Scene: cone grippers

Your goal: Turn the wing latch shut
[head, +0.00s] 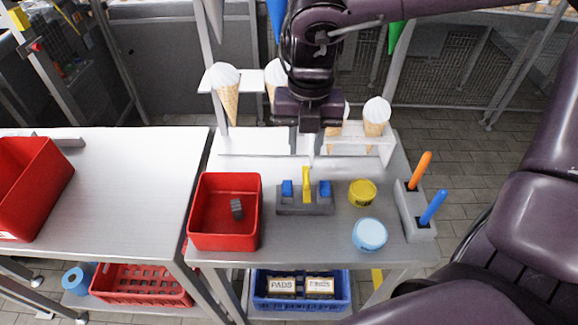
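The wing latch looks to be the dark grey block (304,208) on the right-hand table, with a yellow wing (306,186) between two blue blocks, one on the left (287,188) and one on the right (325,188). The yellow wing points up in the picture, away from the table's front edge; I cannot tell whether it stands up or lies flat. My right gripper (305,148) points down above the back of the table, behind and above the latch and apart from it. Its fingers look parted, with nothing between them. My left gripper is not in view.
A red bin (252,240) with a small grey block (237,209) stands left of the latch. A yellow tub (362,192), a light blue round lid (369,234) and a grey holder (413,222) with orange and blue rods stand right. A white rack (250,145) with cones is behind.

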